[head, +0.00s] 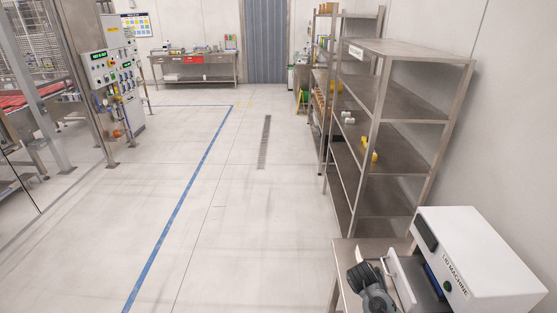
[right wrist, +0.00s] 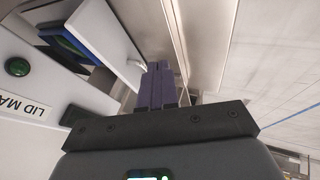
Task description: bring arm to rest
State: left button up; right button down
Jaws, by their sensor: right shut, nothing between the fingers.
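My right arm (head: 374,290) shows at the bottom right of the head view, over the small steel table and just left of the white lid machine (head: 490,255). In the right wrist view my right gripper (right wrist: 160,80) has its two purple fingers together, shut with nothing between them. The lid machine (right wrist: 30,95) fills the left of that view, with a green button (right wrist: 17,67) and a white panel (right wrist: 110,35) standing out close to the fingertips. I cannot tell whether they touch. My left gripper is not in view.
A steel table (head: 345,262) carries the lid machine. A steel shelf rack (head: 400,48) with a few white and yellow items stands behind it along the right wall. A control panel (head: 115,80) stands at left. The floor (head: 230,220) in the middle is clear.

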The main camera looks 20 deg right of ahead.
jog(key=s+a+f+n+y, duration=0.3)
jog(key=s+a+n+y, duration=0.2)
jog(key=s+a, duration=1.55)
jog(key=s+a+r+n+y, duration=0.1)
jog(key=s+a+r+y, duration=0.15)
jog(key=s+r, duration=0.45)
jog(key=w+a+p+v, duration=0.1)
jog(key=p+v, duration=0.9)
jog(key=p, duration=0.1)
jog(key=w+a+r+p+v, duration=0.1)
jog(key=w+p+v, duration=0.1)
jog(key=p+v, duration=0.8)
jog(key=shift+w+t+h+p, duration=0.3)
jog(key=shift+t+h+p, duration=0.05)
jog(key=shift+t+h, duration=0.1)
jog(key=shift+a+r, duration=0.1)
jog(key=shift+r, duration=0.05)
